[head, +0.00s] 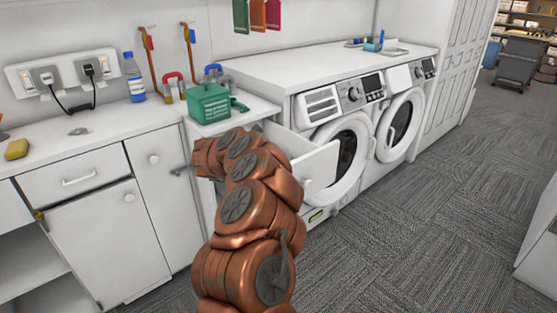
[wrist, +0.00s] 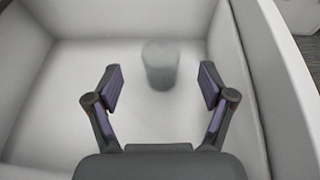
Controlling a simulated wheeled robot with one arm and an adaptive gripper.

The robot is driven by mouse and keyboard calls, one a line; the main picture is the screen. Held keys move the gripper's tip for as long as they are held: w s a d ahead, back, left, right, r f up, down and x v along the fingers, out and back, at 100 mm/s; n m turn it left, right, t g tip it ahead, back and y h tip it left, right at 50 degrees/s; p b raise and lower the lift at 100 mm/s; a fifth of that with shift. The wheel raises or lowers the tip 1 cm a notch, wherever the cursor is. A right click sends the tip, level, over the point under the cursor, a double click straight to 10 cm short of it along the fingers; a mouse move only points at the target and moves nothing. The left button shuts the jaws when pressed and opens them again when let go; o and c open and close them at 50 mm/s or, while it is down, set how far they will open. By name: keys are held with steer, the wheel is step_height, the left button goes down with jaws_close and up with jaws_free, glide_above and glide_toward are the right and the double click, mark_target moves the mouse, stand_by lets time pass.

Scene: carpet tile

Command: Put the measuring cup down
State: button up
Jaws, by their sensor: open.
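The wrist view shows a small translucent grey cup (wrist: 161,65), likely the measuring cup. It stands on the white floor of an open drawer (wrist: 120,110), between and beyond my fingertips. My gripper (wrist: 160,87) is open, with a clear gap on both sides of the cup and nothing held. In the head view the open drawer (head: 312,168) juts out left of the washing machines. My arm covers much of it, and neither the cup nor my fingers can be made out there.
A green basket (head: 208,103) stands on the counter above the drawer. A water bottle (head: 134,77) and a yellow sponge (head: 16,149) are further left. Two front-loading machines (head: 345,145) stand to the right. The carpet floor (head: 400,230) at the right is clear.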

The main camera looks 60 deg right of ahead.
steer(key=shift+v, duration=1)
